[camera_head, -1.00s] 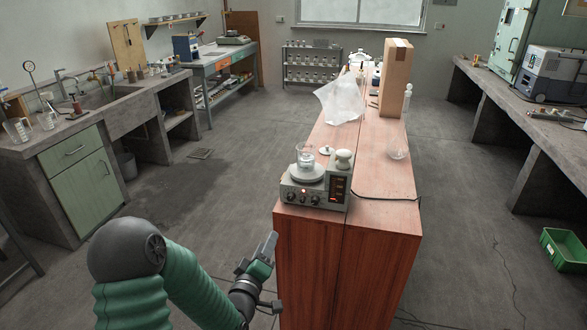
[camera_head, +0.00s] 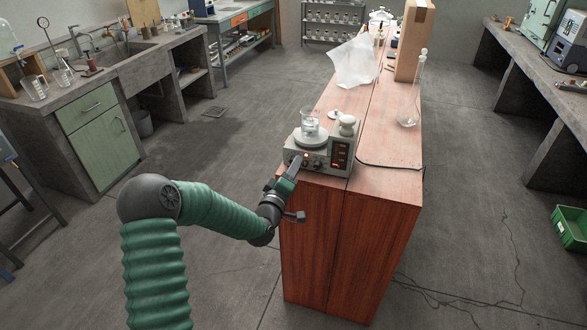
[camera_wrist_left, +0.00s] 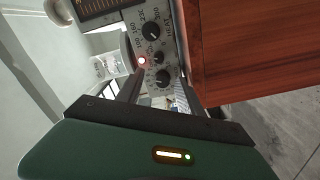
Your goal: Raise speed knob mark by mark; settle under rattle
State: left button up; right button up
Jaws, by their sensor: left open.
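A grey stirrer hotplate (camera_head: 318,166) sits at the near end of the red-brown wooden bench, with a glass beaker (camera_head: 310,124) on its round plate. In the left wrist view its front panel (camera_wrist_left: 165,15) appears turned sideways, with black knobs in a row. A lower knob (camera_wrist_left: 161,79) is nearest my fingertips, and a red lamp (camera_wrist_left: 141,61) glows beside the row. I cannot read which knob is the speed knob. My left gripper (camera_head: 298,163) is open at the panel; its fingers (camera_wrist_left: 153,92) spread below the lowest knob. Contact is unclear. My right gripper is out of view.
A black cable (camera_head: 390,166) runs from the hotplate across the bench top. A glass flask (camera_head: 408,118), a crumpled clear plastic bag (camera_head: 355,62) and a tall cardboard box (camera_head: 412,45) stand further back. Floor left of the bench is open.

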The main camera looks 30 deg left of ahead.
pick_arm(q)
jog(key=shift+w+a+f, duration=0.2)
jog(key=shift+w+a, duration=0.1)
jog(key=shift+a, duration=0.2)
jog(key=shift+w+a+f, duration=0.15)
jog(key=shift+w+a, duration=0.1)
jog(key=shift+a, duration=0.2)
jog(key=shift+d+r, duration=0.2)
jog(key=shift+d, duration=0.3)
jog(key=c, duration=0.7)
grip_shut()
jog(key=shift+a, duration=0.1)
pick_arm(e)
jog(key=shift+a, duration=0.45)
